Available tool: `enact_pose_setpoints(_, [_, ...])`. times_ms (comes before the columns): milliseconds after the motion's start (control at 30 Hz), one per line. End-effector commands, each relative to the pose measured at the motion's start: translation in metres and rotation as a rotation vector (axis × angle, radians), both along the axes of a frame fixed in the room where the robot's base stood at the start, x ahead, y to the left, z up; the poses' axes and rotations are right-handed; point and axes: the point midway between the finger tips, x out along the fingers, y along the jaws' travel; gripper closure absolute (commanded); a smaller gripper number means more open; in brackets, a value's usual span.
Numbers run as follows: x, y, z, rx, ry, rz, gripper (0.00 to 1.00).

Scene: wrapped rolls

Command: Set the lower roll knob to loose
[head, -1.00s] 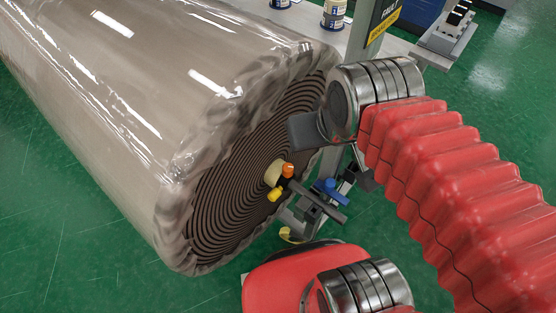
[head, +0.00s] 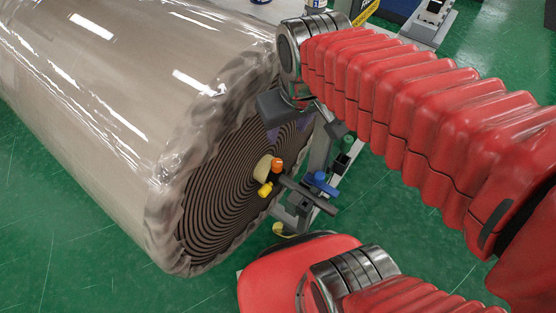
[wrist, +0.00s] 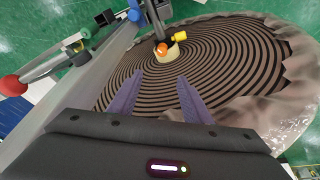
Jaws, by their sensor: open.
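A big wrapped roll (head: 110,110) lies with its spiral end face toward me. A cream core (head: 262,167) is at the centre of that face, with an orange knob (head: 277,165) and a yellow knob (head: 265,189) at it. A blue knob (head: 321,183) sits to the right on a grey stand, with a green knob (head: 347,140) higher up. I cannot tell which is the lower roll knob. My gripper (wrist: 160,75) is open and empty, its purple fingers pointing toward the core, apart from the orange knob (wrist: 162,48) and yellow knob (wrist: 180,33).
A grey upright post (head: 318,150) stands just right of the roll's end. In the wrist view a long grey beam (wrist: 85,85) runs along the left, with a red knob (wrist: 12,85) on that side.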

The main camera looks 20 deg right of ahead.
Motion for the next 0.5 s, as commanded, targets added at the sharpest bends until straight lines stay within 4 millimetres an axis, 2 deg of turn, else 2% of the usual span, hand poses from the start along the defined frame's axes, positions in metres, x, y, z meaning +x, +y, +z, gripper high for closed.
enact_pose_setpoints(500, [0.051, 0.003, -0.061, -0.034, 0.244, 0.174, 0.56])
